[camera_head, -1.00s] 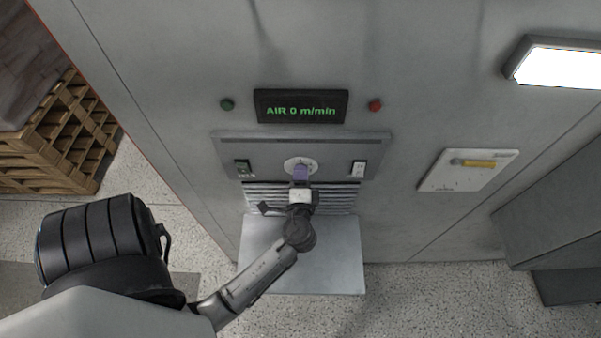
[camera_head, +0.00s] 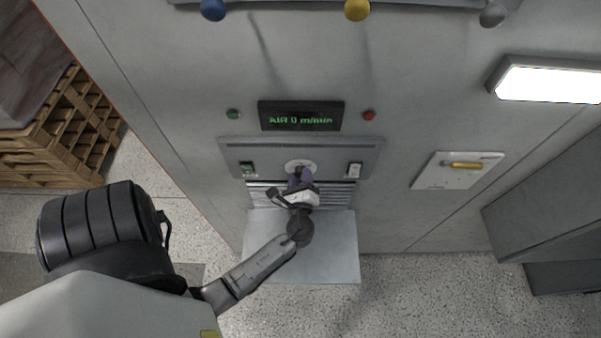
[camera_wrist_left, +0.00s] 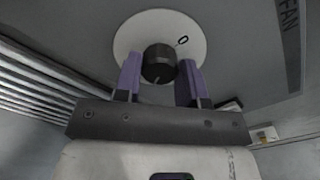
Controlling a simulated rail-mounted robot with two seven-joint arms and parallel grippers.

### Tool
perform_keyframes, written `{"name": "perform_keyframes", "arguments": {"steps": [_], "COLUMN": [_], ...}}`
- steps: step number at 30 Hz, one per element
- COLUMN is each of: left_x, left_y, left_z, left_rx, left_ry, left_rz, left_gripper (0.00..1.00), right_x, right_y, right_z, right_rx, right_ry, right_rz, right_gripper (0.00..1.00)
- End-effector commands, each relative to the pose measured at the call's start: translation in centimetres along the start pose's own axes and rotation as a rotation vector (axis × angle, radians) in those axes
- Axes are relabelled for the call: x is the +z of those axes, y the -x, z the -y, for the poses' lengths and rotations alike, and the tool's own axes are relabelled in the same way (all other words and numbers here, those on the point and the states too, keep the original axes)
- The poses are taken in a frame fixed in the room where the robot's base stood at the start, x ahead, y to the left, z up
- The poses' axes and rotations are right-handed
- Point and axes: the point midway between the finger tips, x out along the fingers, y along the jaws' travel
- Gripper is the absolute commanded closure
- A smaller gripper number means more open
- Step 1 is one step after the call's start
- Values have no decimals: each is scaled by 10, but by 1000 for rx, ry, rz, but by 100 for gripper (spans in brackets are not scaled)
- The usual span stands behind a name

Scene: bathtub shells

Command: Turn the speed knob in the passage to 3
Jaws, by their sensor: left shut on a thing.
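The speed knob (camera_wrist_left: 159,62) is a dark round knob on a white dial disc (camera_wrist_left: 188,24) in the left wrist view. A 0 mark shows on the disc at the knob's upper right; other marks cannot be made out. My left gripper (camera_wrist_left: 160,70) has its purple fingers on either side of the knob and is shut on it. In the head view the left gripper (camera_head: 300,180) reaches the white dial (camera_head: 301,165) on the grey panel and covers most of the knob. The display (camera_head: 301,116) reads AIR 0 m/min. My right gripper is out of view.
A green button (camera_head: 233,114) and a red button (camera_head: 369,115) flank the display. Rocker switches (camera_head: 248,169) (camera_head: 354,170) sit either side of the dial. A metal shelf (camera_head: 335,255) juts out below the louvres.

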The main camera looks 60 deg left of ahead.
Motion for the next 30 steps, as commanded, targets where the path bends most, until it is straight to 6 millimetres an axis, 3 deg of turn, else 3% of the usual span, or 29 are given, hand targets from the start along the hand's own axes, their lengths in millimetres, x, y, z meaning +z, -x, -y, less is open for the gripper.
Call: {"name": "perform_keyframes", "arguments": {"steps": [15,30], "left_x": [1,-1], "left_y": [0,0], "left_z": [1,0], "left_rx": [0,0], "left_ry": [-343,-423], "left_rz": [-2,-1], "left_gripper": [86,86], "right_x": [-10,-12], "right_y": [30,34], "right_z": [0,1], "right_rx": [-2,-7], "right_ry": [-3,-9], "right_rz": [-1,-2], "right_gripper": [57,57]}}
